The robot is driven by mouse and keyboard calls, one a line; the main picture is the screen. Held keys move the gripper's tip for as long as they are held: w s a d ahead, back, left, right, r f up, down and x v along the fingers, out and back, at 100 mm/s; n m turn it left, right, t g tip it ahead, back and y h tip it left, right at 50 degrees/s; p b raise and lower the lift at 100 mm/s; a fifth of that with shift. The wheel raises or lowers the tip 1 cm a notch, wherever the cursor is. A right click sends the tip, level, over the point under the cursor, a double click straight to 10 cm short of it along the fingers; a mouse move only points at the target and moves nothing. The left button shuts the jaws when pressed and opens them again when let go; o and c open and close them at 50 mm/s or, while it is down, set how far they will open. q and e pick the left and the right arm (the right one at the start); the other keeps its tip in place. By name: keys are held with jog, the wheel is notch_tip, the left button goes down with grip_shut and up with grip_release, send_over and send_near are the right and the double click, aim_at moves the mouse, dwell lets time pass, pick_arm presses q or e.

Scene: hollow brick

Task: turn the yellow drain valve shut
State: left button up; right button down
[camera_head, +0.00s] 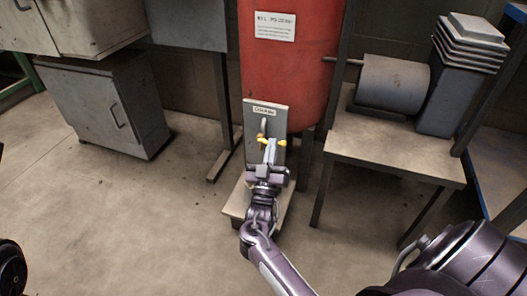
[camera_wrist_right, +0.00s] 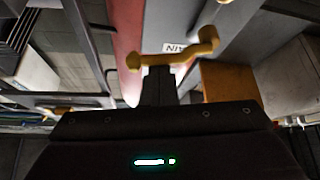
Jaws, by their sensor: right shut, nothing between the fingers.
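The yellow drain valve (camera_head: 282,143) is on a grey upright panel (camera_head: 279,117) in front of the red tank, in the head view. In the right wrist view the valve handle (camera_wrist_right: 188,50) lies crosswise, with a knob at its left end and a bent, raised right end. My right gripper (camera_head: 269,152) is at the valve and hides its middle. In the right wrist view its fingers (camera_wrist_right: 160,78) are shut together with nothing between them, and their tips meet the handle's lower edge in the picture; I cannot tell whether they touch it. My left gripper is not in view.
The red tank (camera_head: 290,65) rises behind the panel. A bench (camera_head: 395,155) with a grey motor (camera_head: 392,84) stands to the right, and a grey cabinet (camera_head: 108,112) to the left.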

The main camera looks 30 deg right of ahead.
jog(key=shift+s+d+f, duration=0.1)
jog(key=shift+f, duration=0.35)
dwell(0.3)
jog(key=shift+r, duration=0.1)
